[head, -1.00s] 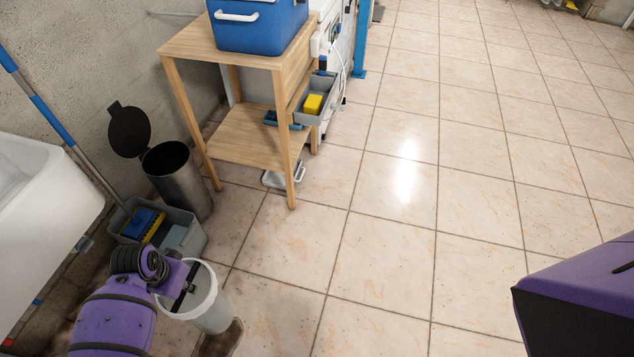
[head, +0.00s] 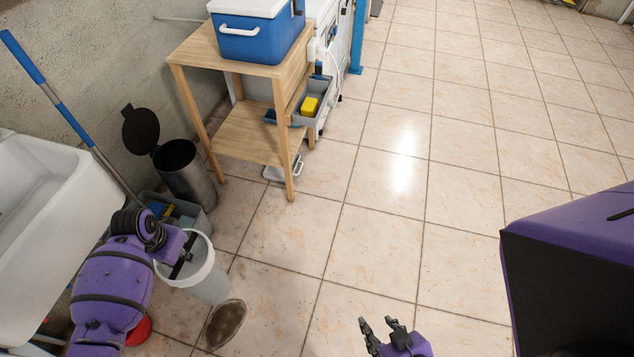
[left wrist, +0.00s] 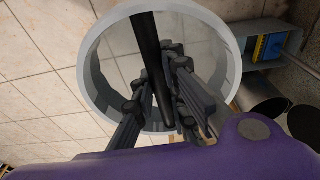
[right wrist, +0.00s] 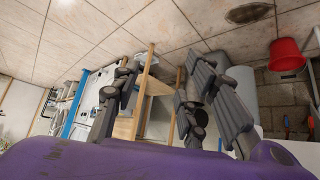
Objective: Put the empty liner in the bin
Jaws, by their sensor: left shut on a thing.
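The liner (head: 207,283) is a pale grey, round, open-topped bucket with a dark bar across its mouth. My left gripper (head: 182,262) is shut on that bar at the liner's top. In the left wrist view the liner's rim (left wrist: 92,62) surrounds my left fingers (left wrist: 158,88), and no contents show inside. I cannot tell whether its base touches the floor. The bin (head: 188,178) is a dark metal cylinder beyond the liner, against the wall, its black lid (head: 141,128) raised. My right gripper (head: 384,330) is open and empty over the floor; its fingers also show in the right wrist view (right wrist: 160,80).
A grey mop bucket (head: 190,212) stands between liner and bin, beside a white sink (head: 45,215). A wooden shelf (head: 240,133) carrying a blue cooler (head: 262,38) is right of the bin. A red bucket (head: 138,330) is below my left arm.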

